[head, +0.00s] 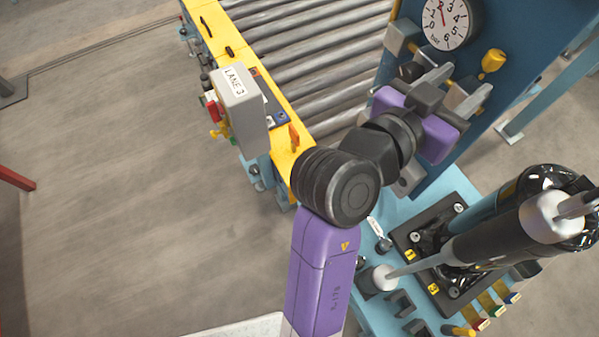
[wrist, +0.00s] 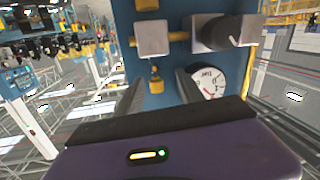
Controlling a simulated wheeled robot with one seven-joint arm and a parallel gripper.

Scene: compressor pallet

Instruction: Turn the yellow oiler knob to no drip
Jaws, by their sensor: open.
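The yellow oiler knob (head: 493,60) is on the blue panel (head: 412,165), below and right of the round gauge (head: 447,23). In the wrist view the yellow knob (wrist: 156,84) hangs below a grey block (wrist: 152,37). My gripper (head: 470,78) is open, and its two grey fingers point at the panel. In the wrist view the fingers of my gripper (wrist: 158,92) stand one to each side of the knob, with gaps. The knob looks just beyond the fingertips; I cannot tell the exact depth. No drip marking is legible.
The gauge (wrist: 209,82) is close beside one finger in the wrist view. A dark fitting on another grey block (wrist: 222,32) sits on the yellow pipe (wrist: 180,37). A black cylinder (head: 520,222) stands right of my arm. A roller conveyor (head: 320,70) lies behind.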

